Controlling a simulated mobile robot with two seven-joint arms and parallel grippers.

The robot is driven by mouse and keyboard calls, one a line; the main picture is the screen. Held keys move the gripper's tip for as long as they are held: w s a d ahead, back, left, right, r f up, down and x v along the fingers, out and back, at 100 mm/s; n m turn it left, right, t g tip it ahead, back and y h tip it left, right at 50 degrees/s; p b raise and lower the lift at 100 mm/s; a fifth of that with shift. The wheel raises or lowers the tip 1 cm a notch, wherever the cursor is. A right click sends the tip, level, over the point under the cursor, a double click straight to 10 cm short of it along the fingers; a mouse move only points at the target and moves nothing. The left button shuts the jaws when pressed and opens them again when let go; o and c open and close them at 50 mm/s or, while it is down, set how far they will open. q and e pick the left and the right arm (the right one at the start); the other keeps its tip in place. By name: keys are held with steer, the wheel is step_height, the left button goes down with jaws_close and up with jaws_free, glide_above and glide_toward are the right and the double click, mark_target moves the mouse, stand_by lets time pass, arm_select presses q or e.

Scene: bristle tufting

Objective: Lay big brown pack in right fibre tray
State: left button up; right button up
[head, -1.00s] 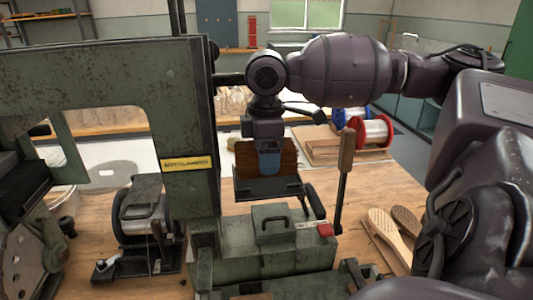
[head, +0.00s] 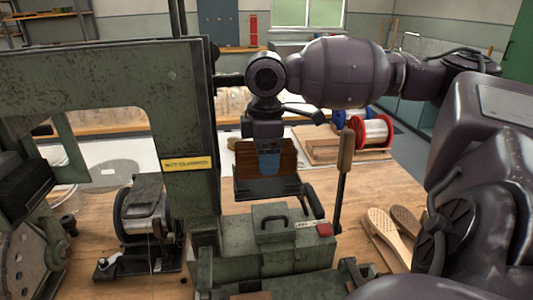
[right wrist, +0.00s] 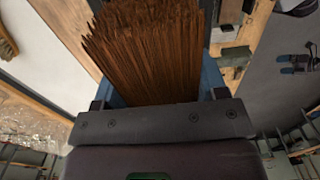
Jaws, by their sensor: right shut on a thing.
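The big brown pack (right wrist: 145,50) is a thick bundle of brown bristles, held between the blue fingers of my right gripper (right wrist: 160,92) in the right wrist view. In the head view my right gripper (head: 269,165) points down, with the brown pack (head: 288,157) showing around its blue finger. The pack is at the dark fibre tray (head: 268,189) on the green machine. I cannot tell whether the pack touches the tray floor. My left gripper is not in view.
The green machine's tall column (head: 190,130) stands just left of the tray. A wooden-handled lever (head: 345,152) rises on its right. Brush bodies (head: 388,235) lie on the bench at right. A red-flanged spool (head: 374,132) stands behind.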

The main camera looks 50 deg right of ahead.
stand_by(0.3)
steer(key=shift+f, duration=0.6)
stand_by(0.4)
stand_by(0.5)
steer(key=shift+p, duration=0.4)
stand_by(0.8)
steer(key=shift+f, duration=0.6)
stand_by(0.3)
steer(key=o, duration=1)
steer(key=shift+o, duration=0.5)
